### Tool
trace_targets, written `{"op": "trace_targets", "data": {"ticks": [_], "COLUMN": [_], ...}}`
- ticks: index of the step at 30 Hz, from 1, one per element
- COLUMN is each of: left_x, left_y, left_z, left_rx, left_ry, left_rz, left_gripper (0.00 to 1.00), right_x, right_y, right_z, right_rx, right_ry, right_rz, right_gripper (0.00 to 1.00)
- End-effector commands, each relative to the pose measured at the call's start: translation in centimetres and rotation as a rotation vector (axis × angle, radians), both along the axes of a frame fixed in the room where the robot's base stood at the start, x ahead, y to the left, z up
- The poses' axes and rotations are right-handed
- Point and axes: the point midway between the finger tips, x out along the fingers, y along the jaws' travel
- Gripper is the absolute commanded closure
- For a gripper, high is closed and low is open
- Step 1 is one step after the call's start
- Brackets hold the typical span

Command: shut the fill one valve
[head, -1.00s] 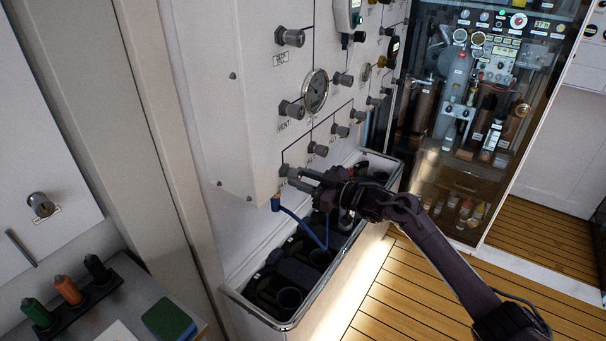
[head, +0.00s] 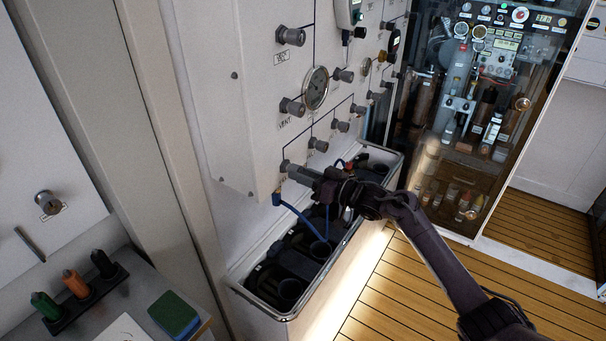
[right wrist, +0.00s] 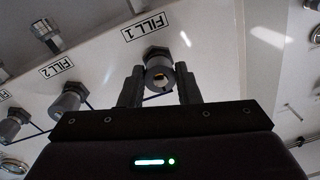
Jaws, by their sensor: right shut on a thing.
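My right gripper (right wrist: 160,88) is shut on this knob, one finger on each side. My left gripper is not in view.
Similar knobs (head: 318,145) continue up the row close by. A round gauge (head: 315,88) sits above. Below is a metal-rimmed trough (head: 267,313) with dark cylinders and a blue hose (head: 296,215). A glass-fronted cabinet (head: 470,120) stands at the right, with open wooden floor before it.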

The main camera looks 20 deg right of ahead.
Motion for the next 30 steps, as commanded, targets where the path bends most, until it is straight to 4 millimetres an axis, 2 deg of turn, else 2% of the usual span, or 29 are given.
{"op": "trace_targets", "data": {"ticks": [6, 7, 12, 22, 30], "left_x": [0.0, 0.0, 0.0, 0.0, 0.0], "left_y": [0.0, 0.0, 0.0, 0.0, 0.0], "left_z": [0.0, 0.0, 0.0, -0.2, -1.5], "left_rx": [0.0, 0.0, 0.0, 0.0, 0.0], "left_ry": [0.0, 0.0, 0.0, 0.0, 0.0], "left_rz": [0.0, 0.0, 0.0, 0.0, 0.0], "left_gripper": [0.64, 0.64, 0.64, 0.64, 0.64], "right_x": [0.0, 0.0, 0.0, -0.5, -3.9], "right_y": [0.0, 0.0, 0.0, -0.4, -3.3], "right_z": [-0.2, -0.2, -0.1, -0.3, -0.6], "right_rx": [0.0, 0.0, 0.0, -0.001, -0.004], "right_ry": [0.004, 0.004, 0.003, 0.002, 0.003], "right_rz": [0.0, 0.0, 0.001, 0.001, -0.001], "right_gripper": [0.93, 0.68, 0.49, 0.49, 0.49]}}
